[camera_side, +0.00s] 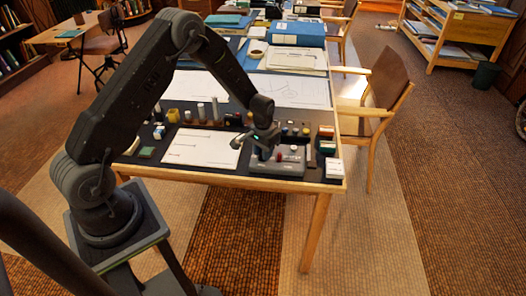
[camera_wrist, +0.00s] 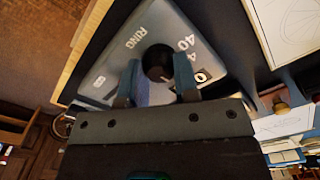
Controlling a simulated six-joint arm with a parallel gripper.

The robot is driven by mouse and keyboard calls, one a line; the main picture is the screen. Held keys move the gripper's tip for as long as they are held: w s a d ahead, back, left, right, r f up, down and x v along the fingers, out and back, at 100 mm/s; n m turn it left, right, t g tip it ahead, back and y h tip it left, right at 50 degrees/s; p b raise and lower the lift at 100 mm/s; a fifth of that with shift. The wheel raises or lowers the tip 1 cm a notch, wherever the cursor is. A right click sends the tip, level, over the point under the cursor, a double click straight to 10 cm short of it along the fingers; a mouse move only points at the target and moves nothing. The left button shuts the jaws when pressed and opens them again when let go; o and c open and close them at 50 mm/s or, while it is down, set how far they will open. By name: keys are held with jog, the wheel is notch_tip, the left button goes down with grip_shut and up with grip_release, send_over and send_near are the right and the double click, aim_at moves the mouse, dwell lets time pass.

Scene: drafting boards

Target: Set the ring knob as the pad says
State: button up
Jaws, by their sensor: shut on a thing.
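The ring knob (camera_wrist: 157,62) is a dark round knob on a grey panel (camera_wrist: 100,72) marked RING in the wrist view. A small pale mark shows at its lower right edge. Figures stand around it, among them a 40 at right; a partly covered figure is below that. My gripper (camera_wrist: 158,75) is shut on the knob, one blue finger on each side. In the side view my gripper (camera_side: 264,142) is down at the grey panel (camera_side: 290,170), and the knob is hidden there. A white sheet (camera_side: 200,148), possibly the pad, lies left of the panel; its writing is too small to read.
Several small bottles and blocks (camera_side: 200,112) stand in a row behind the sheet. Large drawings (camera_side: 290,90) and blue binders (camera_side: 298,33) lie farther back. A chair (camera_side: 375,105) stands at the right.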

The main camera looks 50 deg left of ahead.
jog(key=o, duration=0.9)
jog(key=shift+o, duration=0.2)
notch_tip(320, 180, up, 14)
jog(key=shift+f, duration=0.1)
